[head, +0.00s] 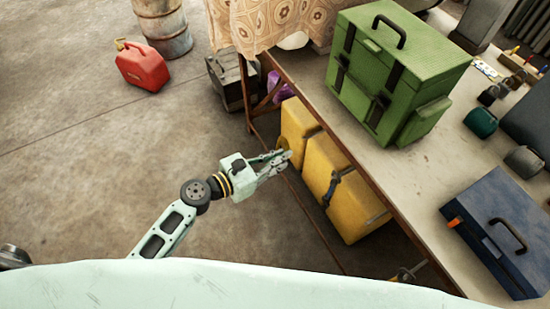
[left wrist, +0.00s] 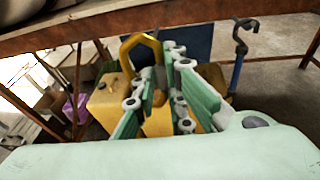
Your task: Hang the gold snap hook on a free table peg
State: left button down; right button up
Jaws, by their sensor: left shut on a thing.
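My left gripper (head: 283,160) is shut on the gold snap hook, beside the long edge of the table (head: 425,172). In the left wrist view the gold snap hook (left wrist: 143,38) stands up as a curved arch beyond the fingers of the left gripper (left wrist: 161,80). The fingers hide its lower part. The hook is apart from the brown table edge (left wrist: 110,25), as far as I can tell. A dark curved piece with a blue shaft (left wrist: 239,50) shows at the right of that view. I cannot make out a free peg. My right gripper is not in view.
Yellow containers (head: 325,165) stand under the table edge, close to my left gripper. A green case (head: 385,75) and a blue toolbox (head: 495,230) stand on the table. A red fuel can (head: 142,67) is on the floor.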

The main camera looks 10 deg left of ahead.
pick_arm(q)
jog(key=b+x, duration=0.1)
jog(key=x, duration=0.6)
jog(key=shift+d+f, duration=0.2)
jog(key=shift+d, duration=0.35)
jog(key=shift+s, duration=0.15)
dwell(0.7)
jog(key=c, duration=1.7)
grip_release()
